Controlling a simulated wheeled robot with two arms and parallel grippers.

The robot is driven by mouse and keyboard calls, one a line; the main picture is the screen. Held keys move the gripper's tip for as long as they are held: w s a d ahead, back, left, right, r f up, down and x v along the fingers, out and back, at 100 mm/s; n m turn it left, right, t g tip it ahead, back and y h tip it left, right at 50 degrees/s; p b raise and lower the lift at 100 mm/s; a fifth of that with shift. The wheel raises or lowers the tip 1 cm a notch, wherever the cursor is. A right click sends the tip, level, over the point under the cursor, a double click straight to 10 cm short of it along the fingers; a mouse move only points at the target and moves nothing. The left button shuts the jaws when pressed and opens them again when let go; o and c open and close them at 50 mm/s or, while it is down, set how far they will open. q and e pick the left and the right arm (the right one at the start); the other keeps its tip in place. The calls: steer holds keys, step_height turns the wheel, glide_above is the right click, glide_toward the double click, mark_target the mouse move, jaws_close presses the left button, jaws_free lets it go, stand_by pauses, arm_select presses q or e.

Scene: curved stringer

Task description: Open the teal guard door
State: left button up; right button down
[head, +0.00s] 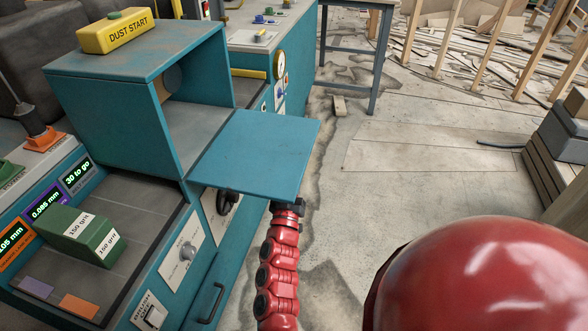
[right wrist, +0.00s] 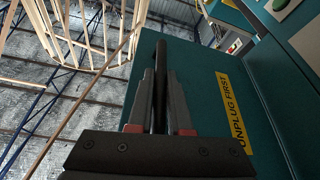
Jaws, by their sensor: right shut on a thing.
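The teal guard door (head: 255,155) is folded down from the lower edge of the teal box's opening and sticks out about level over the floor. The box (head: 135,60) stands open, and its inside shows. My right arm reaches up under the door, which hides its gripper in the head view. In the right wrist view my right gripper (right wrist: 160,82) is shut on the dark bar handle (right wrist: 160,55) on the door's outer face (right wrist: 200,70). A yellow "UNPLUG FIRST" label (right wrist: 232,112) is beside it. My left gripper is not in view.
A yellow "DUST START" box (head: 118,32) sits on top of the teal box. A green "150 grit" block (head: 80,235) lies on the bench's left bed. A dark knob (head: 227,202) is below the door. The floor to the right is mostly clear.

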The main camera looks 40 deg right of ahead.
mark_target(296, 156)
steer(key=r+n+p, duration=0.1)
steer(key=r+p, duration=0.1)
steer(key=r+n+t+y+p, duration=0.1)
steer(key=r+p, duration=0.1)
steer(key=shift+s+d+r+n, duration=0.15)
steer(key=shift+s+r+n, duration=0.05)
steer(key=shift+n, duration=0.1)
steer(key=shift+f, duration=0.15)
steer(key=c, duration=0.8)
jaws_free()
steer(key=shift+c, duration=0.2)
steer(key=shift+f, duration=0.1)
steer(key=v, duration=1.7)
steer(key=shift+s, duration=0.2)
